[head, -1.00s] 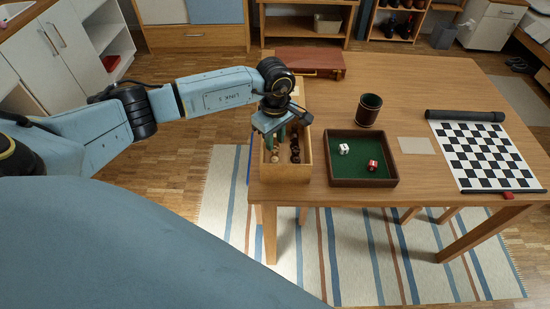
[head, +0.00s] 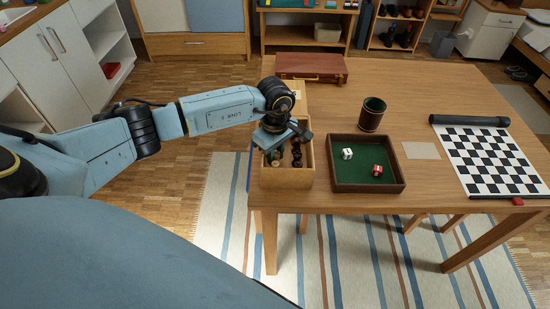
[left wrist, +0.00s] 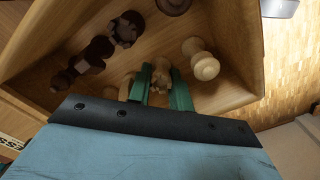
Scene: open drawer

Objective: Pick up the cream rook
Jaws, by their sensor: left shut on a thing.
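The cream rook (left wrist: 160,76) is between the green fingers of my left gripper (left wrist: 160,90) in the left wrist view, and the fingers are shut on it. Its lower part is hidden. In the head view my left gripper (head: 283,155) reaches down into the left side of the wooden box (head: 287,181); the rook is hard to make out there. My right gripper is not in view.
A brown case (head: 311,67) lies behind.

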